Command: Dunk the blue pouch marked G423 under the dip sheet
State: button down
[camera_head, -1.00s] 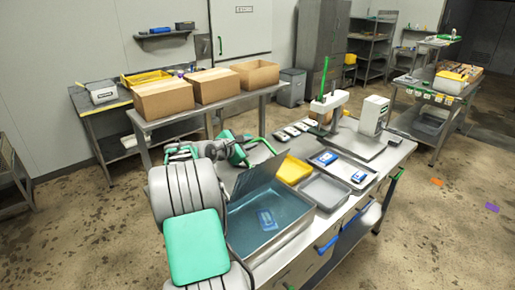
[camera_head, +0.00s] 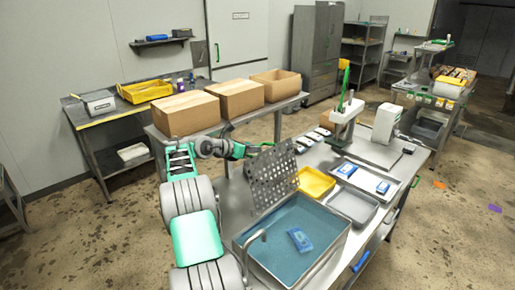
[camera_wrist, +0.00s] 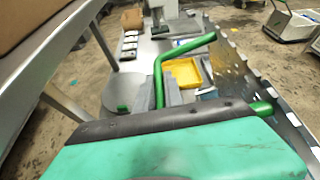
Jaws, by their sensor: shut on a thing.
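A blue pouch (camera_head: 300,240) lies in the water-filled steel tank (camera_head: 342,249); its marking is too small to read. Two more blue pouches, one left (camera_head: 347,169) and one right (camera_head: 383,187), lie on a tray. The perforated dip sheet (camera_head: 272,180) stands steeply tilted along the tank's back left side, clear of the pouch in the water. My gripper (camera_head: 262,150) is at the sheet's top edge, shut on its green handle. In the wrist view the bent green handle (camera_wrist: 178,55) rises from my gripper, beside the sheet (camera_wrist: 235,75).
A yellow tray (camera_head: 316,183) and a grey tray (camera_head: 353,206) sit behind and right of the tank. A curved metal pipe (camera_head: 254,240) stands at its left rim. A green-levered press (camera_head: 346,118) stands farther back. Cardboard boxes (camera_head: 186,115) stand on the bench behind.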

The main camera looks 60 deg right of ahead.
jog(key=shift+w+f, duration=0.1)
jog(key=shift+f, duration=0.05)
jog(key=c, duration=1.5)
grip_release()
jog(key=shift+w+f, duration=0.1)
jog(key=shift+f, duration=0.05)
jog(key=shift+o, duration=0.2)
jog(key=shift+f, duration=0.1)
jog(key=shift+a, duration=0.35)
jog(key=b+v, duration=0.2)
jog(key=v, duration=0.5)
jog(key=shift+r, duration=0.35)
jog(key=shift+w, duration=0.15)
